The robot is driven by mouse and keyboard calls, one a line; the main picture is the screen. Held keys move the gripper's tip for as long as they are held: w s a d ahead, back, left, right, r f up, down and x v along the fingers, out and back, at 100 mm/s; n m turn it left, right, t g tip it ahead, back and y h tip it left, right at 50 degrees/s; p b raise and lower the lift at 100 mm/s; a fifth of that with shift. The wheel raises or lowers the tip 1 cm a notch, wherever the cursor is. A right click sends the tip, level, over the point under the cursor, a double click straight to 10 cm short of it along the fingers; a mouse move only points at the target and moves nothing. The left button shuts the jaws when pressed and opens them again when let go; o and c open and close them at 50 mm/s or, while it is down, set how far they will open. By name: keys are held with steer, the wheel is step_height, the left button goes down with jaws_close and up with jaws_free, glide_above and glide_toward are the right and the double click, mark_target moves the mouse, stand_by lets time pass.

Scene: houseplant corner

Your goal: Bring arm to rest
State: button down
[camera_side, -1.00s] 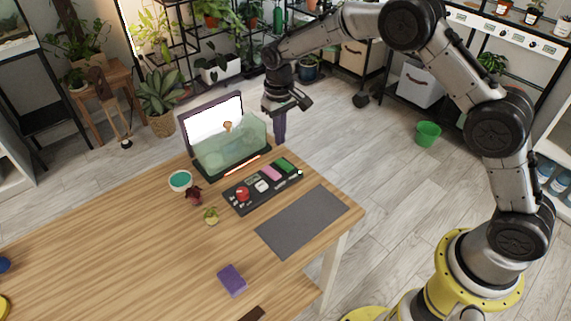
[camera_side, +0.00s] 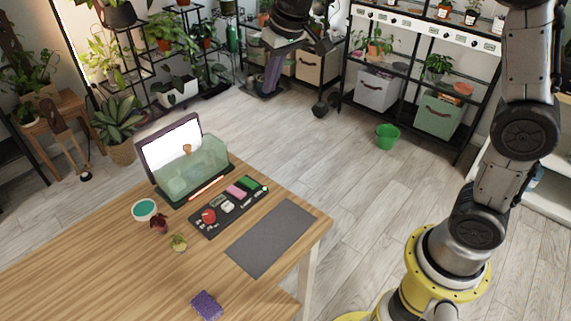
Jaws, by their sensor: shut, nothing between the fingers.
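My gripper (camera_side: 273,72) is at the top of the side view, raised high and well away from the wooden table (camera_side: 110,265). Its fingers point down, are shut and hold nothing. My arm rises from its yellow base at the right and passes out of the top of the picture, so part of it is hidden.
On the table are a glass tank (camera_side: 190,168), a black tray (camera_side: 205,229) with small items, a grey mat (camera_side: 272,238), a teal bowl (camera_side: 144,210), two small plants and a purple block (camera_side: 207,305). A green bucket (camera_side: 387,136) stands on the floor. Shelves line the back.

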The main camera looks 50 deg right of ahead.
steer(key=s+d+r+t, duration=0.15)
steer(key=s+r, duration=0.35)
steer(key=s, duration=0.6)
steer(key=s+d+f, duration=0.1)
steer(key=s+f, duration=0.3)
steer(key=s, duration=0.4)
steer(key=s+f, duration=0.4)
steer(key=s, duration=0.5)
steer(key=shift+s+d+n, duration=0.15)
steer(key=shift+d+n, duration=0.15)
steer(key=shift+d, duration=0.05)
